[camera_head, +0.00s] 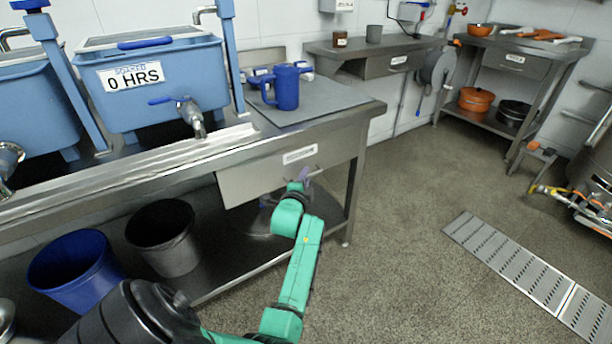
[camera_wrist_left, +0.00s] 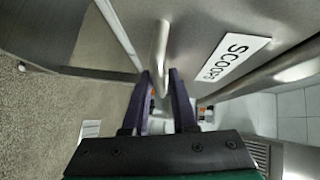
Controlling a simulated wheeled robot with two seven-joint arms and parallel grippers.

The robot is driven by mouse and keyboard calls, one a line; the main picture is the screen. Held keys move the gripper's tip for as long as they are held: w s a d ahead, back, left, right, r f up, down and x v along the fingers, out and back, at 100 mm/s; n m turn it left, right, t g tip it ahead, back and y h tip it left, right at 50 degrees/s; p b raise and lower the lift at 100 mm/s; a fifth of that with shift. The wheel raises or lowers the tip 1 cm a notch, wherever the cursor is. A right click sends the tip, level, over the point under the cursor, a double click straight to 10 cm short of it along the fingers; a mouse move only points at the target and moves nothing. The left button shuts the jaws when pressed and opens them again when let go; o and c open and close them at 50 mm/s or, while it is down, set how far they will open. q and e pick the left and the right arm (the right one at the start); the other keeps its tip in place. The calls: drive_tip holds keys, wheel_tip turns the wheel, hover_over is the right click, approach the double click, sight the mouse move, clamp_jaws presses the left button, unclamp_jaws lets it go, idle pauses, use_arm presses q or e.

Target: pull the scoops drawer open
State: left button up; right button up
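The scoops drawer (camera_head: 262,178) is a steel front under the right end of the sink bench, with a white label (camera_head: 299,155). It looks flush with the bench. In the left wrist view, the drawer's label (camera_wrist_left: 233,58) reads "SCOOPS" in part. The drawer's bar handle (camera_wrist_left: 162,45) reaches down between the fingertips of my left gripper (camera_wrist_left: 160,76). The purple fingers are apart, one on each side of the handle, with a small gap showing. In the head view, my left gripper (camera_head: 304,174) is at the drawer front and partly hides the handle. My right gripper is not in view.
A blue jug (camera_head: 286,88) stands on the bench above the drawer. A blue bin (camera_head: 75,270) and a black bin (camera_head: 163,238) stand on the shelf below. A bench leg (camera_head: 354,195) is right of the drawer. The floor (camera_head: 400,210) in front is clear up to a drain grate (camera_head: 520,270).

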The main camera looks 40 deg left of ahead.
use_arm(q)
clamp_jaws()
idle(1.4)
